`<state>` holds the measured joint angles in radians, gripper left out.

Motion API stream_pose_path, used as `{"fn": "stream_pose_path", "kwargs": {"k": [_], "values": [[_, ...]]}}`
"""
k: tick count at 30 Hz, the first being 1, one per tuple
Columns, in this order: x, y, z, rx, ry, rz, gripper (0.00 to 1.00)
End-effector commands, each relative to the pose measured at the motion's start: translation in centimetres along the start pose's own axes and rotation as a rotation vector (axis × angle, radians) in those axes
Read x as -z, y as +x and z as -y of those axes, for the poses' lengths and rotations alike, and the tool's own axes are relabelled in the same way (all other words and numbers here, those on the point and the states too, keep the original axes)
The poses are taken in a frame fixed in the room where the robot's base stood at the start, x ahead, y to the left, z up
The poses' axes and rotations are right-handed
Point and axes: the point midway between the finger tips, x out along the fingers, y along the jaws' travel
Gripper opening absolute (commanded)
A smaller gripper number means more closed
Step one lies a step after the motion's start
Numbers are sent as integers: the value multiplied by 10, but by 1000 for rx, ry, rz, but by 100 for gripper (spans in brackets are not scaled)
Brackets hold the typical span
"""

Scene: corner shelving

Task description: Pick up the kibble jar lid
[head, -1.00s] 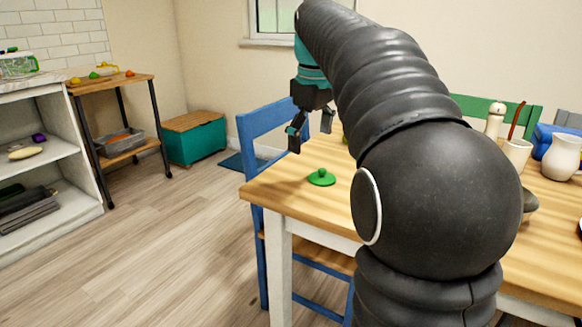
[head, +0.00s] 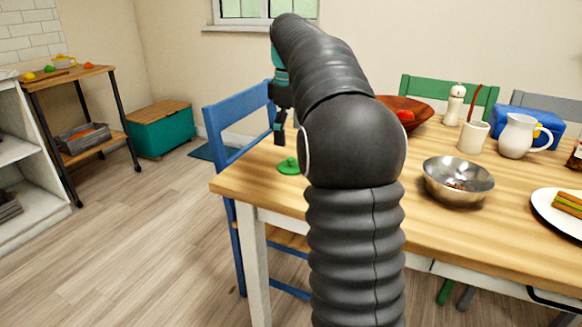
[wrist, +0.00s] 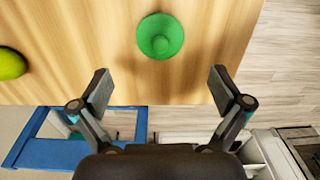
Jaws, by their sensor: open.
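The kibble jar lid (head: 289,167) is a green round disc with a knob on top. It lies on the wooden table near its left corner, close to my arm in the head view. In the wrist view the lid (wrist: 160,37) shows at top centre, beyond my open fingertips and apart from them. My gripper (wrist: 160,88) is open and empty, with a finger on each side. In the head view my gripper (head: 280,135) is partly hidden behind my arm, above the table near the lid.
A steel bowl (head: 457,182), a white pitcher (head: 518,138), a cup (head: 473,137) and a plate (head: 545,203) stand on the table to the right. A red-brown bowl (head: 410,112) is behind my arm. A blue chair (head: 235,115) is at the table's left end. A green-yellow round thing (wrist: 10,64) lies left of the lid.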

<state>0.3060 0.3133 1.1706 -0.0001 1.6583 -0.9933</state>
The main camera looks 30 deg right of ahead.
Motion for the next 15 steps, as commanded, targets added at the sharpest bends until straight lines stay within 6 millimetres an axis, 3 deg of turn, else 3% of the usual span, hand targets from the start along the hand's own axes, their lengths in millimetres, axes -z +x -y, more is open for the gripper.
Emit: {"fn": "stream_pose_path", "kwargs": {"k": [8, 15], "values": [[-1, 21, 0, 0, 1, 0, 100], [-5, 53, 0, 2, 1, 1, 100]]}}
